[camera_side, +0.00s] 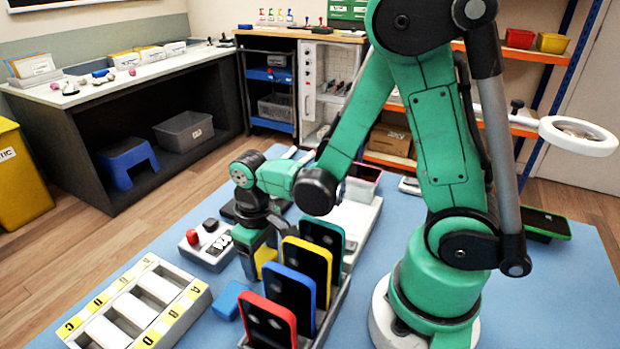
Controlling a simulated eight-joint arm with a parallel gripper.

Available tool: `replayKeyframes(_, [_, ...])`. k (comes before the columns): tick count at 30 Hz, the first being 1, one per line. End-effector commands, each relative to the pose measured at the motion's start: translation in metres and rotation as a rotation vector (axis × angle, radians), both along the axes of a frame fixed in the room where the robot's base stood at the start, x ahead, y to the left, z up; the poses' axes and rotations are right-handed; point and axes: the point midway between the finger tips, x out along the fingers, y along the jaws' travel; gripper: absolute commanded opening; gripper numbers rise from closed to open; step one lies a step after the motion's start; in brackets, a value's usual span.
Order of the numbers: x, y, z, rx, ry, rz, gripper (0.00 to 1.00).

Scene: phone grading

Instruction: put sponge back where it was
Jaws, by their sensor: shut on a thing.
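The sponge (265,258) shows as a small yellow block between my gripper and the row of phones. My gripper (256,250) points down and is shut on it, over the blue mat left of the phone rack. The jaws and my wrist hide part of the sponge. I cannot tell whether its underside touches the mat.
Red, blue, yellow and green phones (266,322) stand upright in a grey rack (327,318), close right of my gripper. A blue block (228,300) lies in front. A button box (207,246) is left. A lettered sorting tray (135,310) stands front left on the blue mat (570,300).

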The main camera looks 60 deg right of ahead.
Motion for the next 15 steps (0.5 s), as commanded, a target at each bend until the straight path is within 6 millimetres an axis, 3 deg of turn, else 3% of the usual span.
replayKeyframes(10, [0.0001,0.0000,-0.0028,0.000,0.000,0.000,0.19])
replayKeyframes(11, [0.0000,0.0000,-0.0032,0.000,0.000,0.000,0.71])
replayKeyframes(14, [0.0000,0.0000,-0.0028,0.000,0.000,0.000,0.99])
replayKeyframes(15, [0.0000,0.0000,-0.0028,0.000,0.000,0.000,0.99])
